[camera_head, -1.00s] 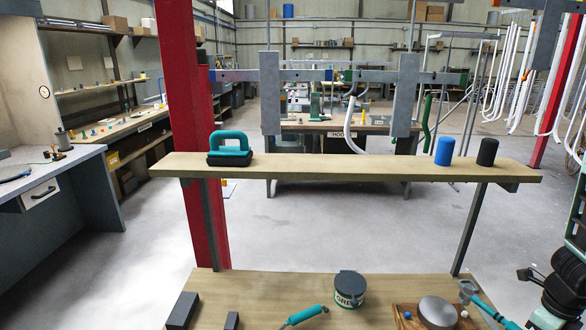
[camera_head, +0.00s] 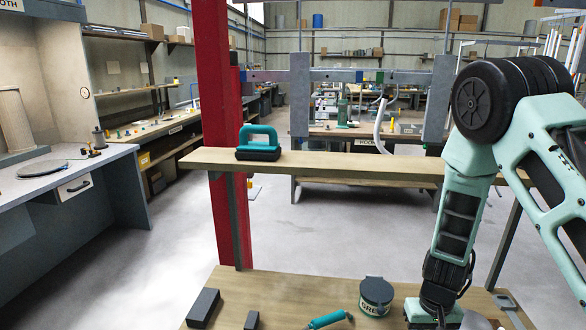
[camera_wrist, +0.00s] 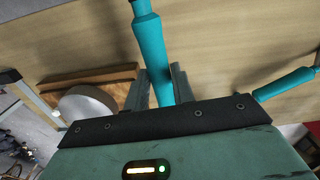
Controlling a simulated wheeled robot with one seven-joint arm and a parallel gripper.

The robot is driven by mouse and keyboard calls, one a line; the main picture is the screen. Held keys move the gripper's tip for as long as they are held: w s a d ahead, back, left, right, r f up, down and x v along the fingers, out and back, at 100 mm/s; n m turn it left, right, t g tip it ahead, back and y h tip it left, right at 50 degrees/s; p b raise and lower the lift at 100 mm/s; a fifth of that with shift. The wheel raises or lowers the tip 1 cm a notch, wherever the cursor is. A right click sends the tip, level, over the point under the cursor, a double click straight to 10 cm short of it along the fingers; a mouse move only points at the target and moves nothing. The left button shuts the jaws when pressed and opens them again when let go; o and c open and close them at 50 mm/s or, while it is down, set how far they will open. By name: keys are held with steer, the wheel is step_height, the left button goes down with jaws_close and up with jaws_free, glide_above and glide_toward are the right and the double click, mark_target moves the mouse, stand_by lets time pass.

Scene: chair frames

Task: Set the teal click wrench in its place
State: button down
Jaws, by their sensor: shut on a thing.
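My gripper (camera_wrist: 158,84) is shut on the teal handle of a wrench (camera_wrist: 150,40) in the wrist view. The handle runs between the two grey fingers and away toward the top edge, where its end is cut off. The bench top lies behind it; I cannot tell whether the wrench touches it. In the head view my arm reaches down to the bench at the lower right, and the fingers and held wrench are hidden there. A second teal-handled tool (camera_wrist: 287,85) lies to the right in the wrist view and also shows in the head view (camera_head: 330,319).
A wooden board (camera_wrist: 115,78) with a round grey piece (camera_wrist: 85,104) lies left of my gripper in the wrist view. A dark-lidded tin (camera_head: 376,294) and grey blocks (camera_head: 203,307) stand on the bench. A raised shelf (camera_head: 330,165) behind holds a teal-handled black block (camera_head: 259,146).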

steer(key=shift+a+f+n, duration=0.15)
steer(key=shift+a+n, duration=0.75)
steer(key=shift+a, duration=0.05)
